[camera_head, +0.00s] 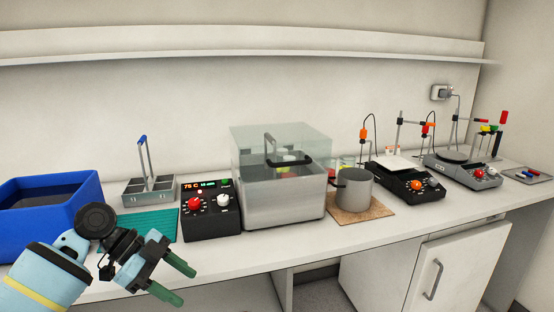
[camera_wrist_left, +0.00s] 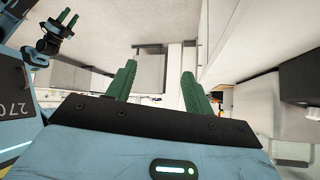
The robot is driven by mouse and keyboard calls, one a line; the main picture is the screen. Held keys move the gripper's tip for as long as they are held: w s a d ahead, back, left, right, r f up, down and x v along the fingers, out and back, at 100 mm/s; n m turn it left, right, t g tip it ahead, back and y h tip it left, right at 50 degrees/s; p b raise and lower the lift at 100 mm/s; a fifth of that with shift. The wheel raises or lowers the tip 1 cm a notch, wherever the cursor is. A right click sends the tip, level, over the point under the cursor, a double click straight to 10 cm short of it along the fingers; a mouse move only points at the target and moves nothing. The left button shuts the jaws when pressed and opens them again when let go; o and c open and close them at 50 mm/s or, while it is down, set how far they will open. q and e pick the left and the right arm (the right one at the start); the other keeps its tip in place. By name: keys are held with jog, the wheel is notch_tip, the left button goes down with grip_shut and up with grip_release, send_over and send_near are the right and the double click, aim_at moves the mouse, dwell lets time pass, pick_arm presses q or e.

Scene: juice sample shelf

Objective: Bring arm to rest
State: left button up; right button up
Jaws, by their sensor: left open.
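My left gripper (camera_head: 184,285) is in front of the bench's front edge at the lower left of the head view, with its two green fingers apart and nothing between them. In the left wrist view the left gripper (camera_wrist_left: 158,70) also shows open and empty, pointing at the room with no object close to its tips. My right gripper (camera_wrist_left: 67,19) shows small at the upper left of the left wrist view, its green fingers apart with no object visible between them. The right arm does not show in the head view.
The bench holds a blue bin (camera_head: 45,188), grey caddy (camera_head: 148,190), teal mat (camera_head: 152,222), control box (camera_head: 211,222), clear-lidded bath (camera_head: 283,200), pot (camera_head: 362,197) on a cork mat, and two stirrer plates (camera_head: 408,183). The bench's front edge is close to the left gripper. A shelf (camera_head: 240,45) runs above.

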pick_arm(q)
jog(key=s+d+f+n+t+p, duration=0.1)
jog(key=s+d+f+n, duration=0.15)
jog(key=f, duration=0.55)
jog(key=s+d+f+n+t+p, duration=0.1)
jog(key=s+f+n+t, duration=0.15)
jog(key=f, duration=0.55)
jog(key=s+f+n+t+y+p, duration=0.25)
jog(key=s+f+n, duration=0.45)
jog(key=s+f, duration=0.5)
jog(key=s+a+n+t+y+p, duration=0.1)
jog(key=s+a+n+y, duration=0.1)
jog(key=s, duration=0.9)
jog(key=s+a+n+t+y, duration=0.2)
jog(key=s+n, duration=0.1)
jog(key=s, duration=0.8)
jog(key=shift+s+r+n+y+p, duration=0.15)
jog(key=shift+r+n+y+p, duration=0.15)
jog(key=shift+r+y+p, duration=0.05)
pick_arm(e)
jog(key=w+r+t, duration=0.1)
jog(key=w+r, duration=0.3)
jog(key=r, duration=0.4)
jog(key=shift+w+d+t, duration=0.25)
jog(key=shift+d+t, duration=0.05)
jog(key=shift+d, duration=0.05)
